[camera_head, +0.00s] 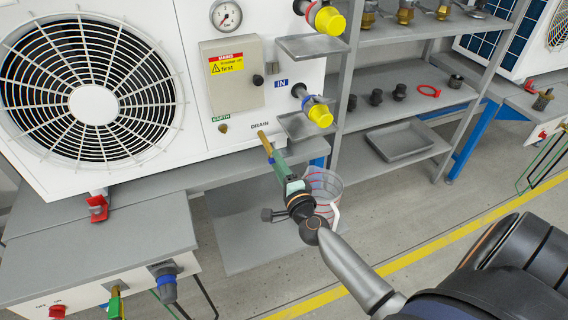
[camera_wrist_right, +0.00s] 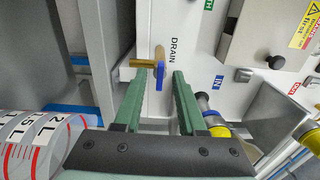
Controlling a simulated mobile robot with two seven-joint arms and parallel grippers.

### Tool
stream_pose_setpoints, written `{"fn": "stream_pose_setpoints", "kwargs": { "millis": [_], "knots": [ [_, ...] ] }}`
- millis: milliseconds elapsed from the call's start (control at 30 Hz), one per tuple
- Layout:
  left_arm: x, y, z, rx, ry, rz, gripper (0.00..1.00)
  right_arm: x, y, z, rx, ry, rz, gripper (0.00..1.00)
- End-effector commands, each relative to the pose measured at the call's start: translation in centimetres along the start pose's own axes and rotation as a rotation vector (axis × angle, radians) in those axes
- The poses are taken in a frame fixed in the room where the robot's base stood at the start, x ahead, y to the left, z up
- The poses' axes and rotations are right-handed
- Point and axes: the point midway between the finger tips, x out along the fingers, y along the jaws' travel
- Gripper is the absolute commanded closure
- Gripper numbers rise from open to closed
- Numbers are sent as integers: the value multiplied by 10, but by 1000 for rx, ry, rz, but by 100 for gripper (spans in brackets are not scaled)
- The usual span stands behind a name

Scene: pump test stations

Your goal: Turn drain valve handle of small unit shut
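The drain valve (camera_head: 263,139) is a brass fitting beside the DRAIN label on the white fan unit (camera_head: 178,120). In the right wrist view its brass body (camera_wrist_right: 143,63) sticks out of the panel, and its blue handle (camera_wrist_right: 159,80) hangs from the brass stem. My right gripper (camera_head: 272,158) reaches up to the valve from the lower right. In the wrist view its green fingers (camera_wrist_right: 159,76) are apart, with the blue handle in the gap between the tips. I see no clear contact. My left gripper is not in view.
A clear measuring jug (camera_head: 324,183) with red marks stands on the low shelf below the valve, close to my right gripper. A yellow-capped IN port (camera_head: 320,115) and small trays (camera_head: 305,125) are right of the valve. A grey bench top (camera_head: 100,250) lies left.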

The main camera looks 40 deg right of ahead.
Motion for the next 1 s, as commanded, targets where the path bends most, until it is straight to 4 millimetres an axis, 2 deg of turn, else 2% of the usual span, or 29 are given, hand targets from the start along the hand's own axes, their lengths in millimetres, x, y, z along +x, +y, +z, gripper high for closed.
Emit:
{"fn": "stream_pose_setpoints", "kwargs": {
  "millis": [167, 400, 600, 800, 1000],
  "knots": [
    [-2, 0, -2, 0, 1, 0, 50, -23, 1, 0, 1, 1, 4, 60],
    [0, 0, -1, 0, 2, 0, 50, -71, 2, 0, 1, 0, 5, 60],
    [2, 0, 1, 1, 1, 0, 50, -104, 2, 0, 1, 0, 4, 60],
    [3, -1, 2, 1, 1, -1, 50, -120, 1, 0, 1, 0, 3, 60],
    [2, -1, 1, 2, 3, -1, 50, -123, 0, 0, 1, 0, 1, 60]
  ]
}}
